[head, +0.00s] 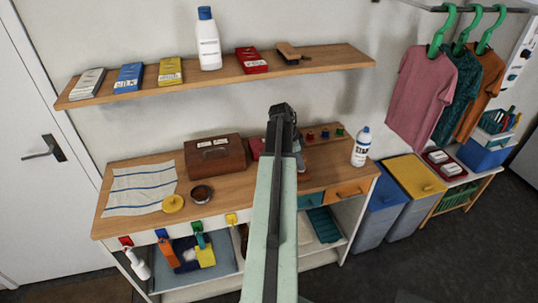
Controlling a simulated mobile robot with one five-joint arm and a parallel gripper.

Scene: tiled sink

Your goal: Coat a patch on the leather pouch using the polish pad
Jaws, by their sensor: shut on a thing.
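My gripper (282,110) is at the end of my raised arm, in front of the wall between the shelf and the worktop. It is shut; what it holds is hidden by the jaws from this angle, and no polish pad shows elsewhere. A brown box-like case with pale labels (214,157) sits on the worktop left of my arm. I cannot tell if it is the leather pouch. A small red thing (256,148) is partly hidden behind my arm. An open dark round tin (202,194) and a yellow disc (172,203) lie near the front edge.
A striped cloth (140,189) covers the worktop's left end. A white bottle (361,147) stands at its right. The wall shelf (225,75) above holds boxes, a bottle and a brush. Bins (412,172) and hanging shirts (420,92) are to the right.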

